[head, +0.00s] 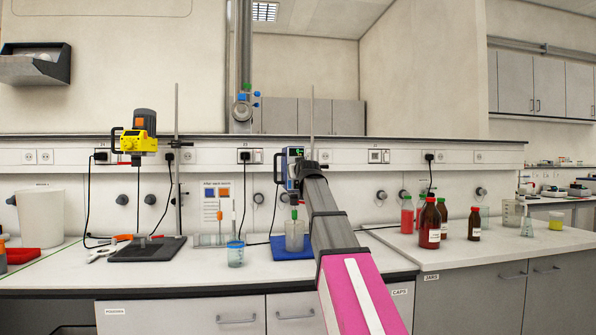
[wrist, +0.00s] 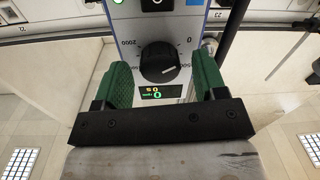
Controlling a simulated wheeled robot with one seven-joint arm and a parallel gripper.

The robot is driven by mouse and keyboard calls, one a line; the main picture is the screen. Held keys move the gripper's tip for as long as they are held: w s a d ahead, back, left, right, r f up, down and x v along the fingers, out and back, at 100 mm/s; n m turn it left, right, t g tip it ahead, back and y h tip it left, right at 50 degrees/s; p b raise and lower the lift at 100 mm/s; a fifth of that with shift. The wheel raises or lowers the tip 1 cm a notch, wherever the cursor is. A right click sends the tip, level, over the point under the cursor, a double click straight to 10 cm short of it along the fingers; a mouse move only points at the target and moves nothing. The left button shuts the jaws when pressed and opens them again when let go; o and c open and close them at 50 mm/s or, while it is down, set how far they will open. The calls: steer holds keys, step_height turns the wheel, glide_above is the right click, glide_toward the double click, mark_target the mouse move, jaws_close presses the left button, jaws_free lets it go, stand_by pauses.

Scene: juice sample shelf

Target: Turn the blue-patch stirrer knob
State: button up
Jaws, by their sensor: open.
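The blue-sided stirrer (head: 290,166) hangs on a stand rod above a blue mat (head: 291,252), in the middle of the head view. Its black round knob (wrist: 159,62) faces the wrist camera, with a white pointer mark toward the lower right and a printed scale around it. A small lit display (wrist: 160,92) sits beside the knob and shows a green 0. My gripper (wrist: 163,72) is open, its green fingers on either side of the knob, with visible gaps. In the head view my arm hides part of the stirrer's front and the knob.
A yellow stirrer (head: 137,143) with an orange patch stands left over a black base (head: 147,249). A clear beaker (head: 295,236) sits below the blue stirrer, and a blue-rimmed cup (head: 235,254) left of it. Several bottles, including a brown one (head: 430,224), stand right.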

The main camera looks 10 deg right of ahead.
steer(key=c, duration=0.9)
steer(key=shift+m, duration=0.3)
steer(key=m, duration=1.1)
steer(key=shift+f, duration=0.1)
steer(key=shift+m, duration=0.3)
steer(key=o, duration=0.9)
